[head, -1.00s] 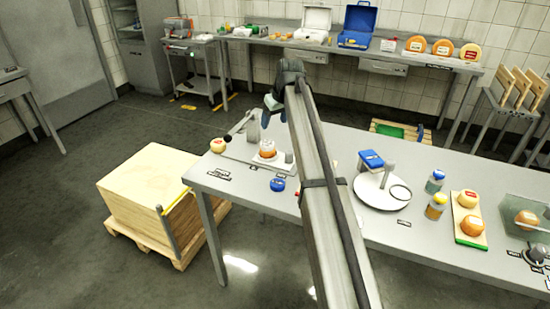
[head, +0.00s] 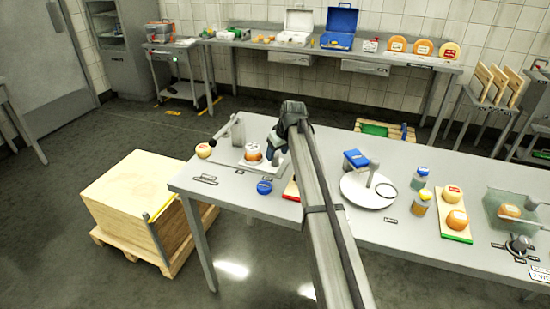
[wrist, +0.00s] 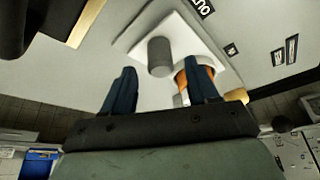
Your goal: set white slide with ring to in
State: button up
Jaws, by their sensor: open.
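A flat white plate (head: 247,166) lies on the near table's left part; it looks like the white slide, but I cannot make out a ring on it. An orange cheese wheel with a white top (head: 254,152) sits on it. In the wrist view the white plate (wrist: 136,43) shows with a grey cylinder (wrist: 160,57) and part of the orange wheel (wrist: 181,80) behind one finger. My gripper (head: 277,146) is open and empty, close to the right of the wheel; its two dark fingers (wrist: 158,82) stand apart in the wrist view.
Small labels dot the table.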

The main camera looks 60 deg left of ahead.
aim_at(276, 155)
jog(key=shift+x, duration=1.9)
jog(key=shift+c, duration=0.4)
grip_shut()
